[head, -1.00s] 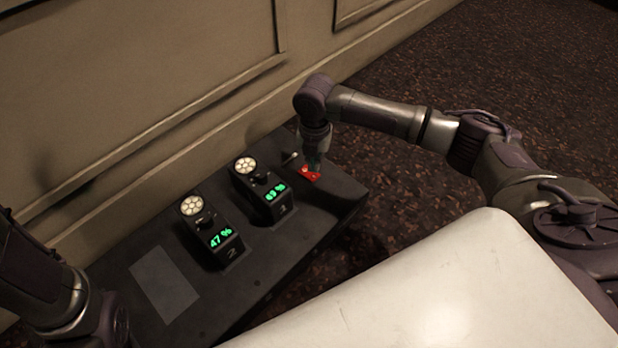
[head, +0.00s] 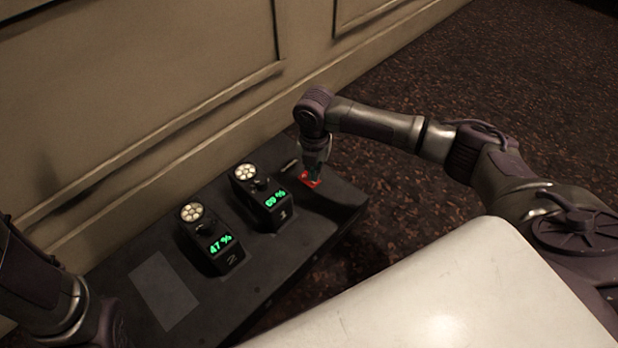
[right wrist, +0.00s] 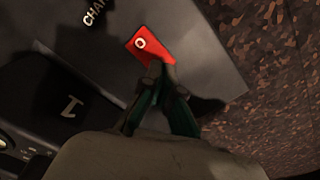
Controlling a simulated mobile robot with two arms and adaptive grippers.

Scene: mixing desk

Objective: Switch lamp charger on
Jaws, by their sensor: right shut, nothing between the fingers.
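The red switch (head: 313,181) is at the right end of the dark charger desk (head: 165,288). It also shows in the right wrist view (right wrist: 146,43), with a white ring mark on its far half. My right gripper (head: 311,178) is over the switch, pointing down. In the right wrist view its dark green fingers (right wrist: 158,68) are shut, empty, and their tips are at the near end of the switch. I cannot tell whether they press it. The tips hide that end. My left arm shows at the lower left, but its gripper is not visible.
Lamp 1 (head: 279,217) and lamp 2 (head: 229,257) stand in the desk with green percent displays lit. A grey rectangle (head: 165,290) lies on the desk's left part. A panelled wall (head: 130,100) runs behind. A pale surface (head: 440,300) is in front.

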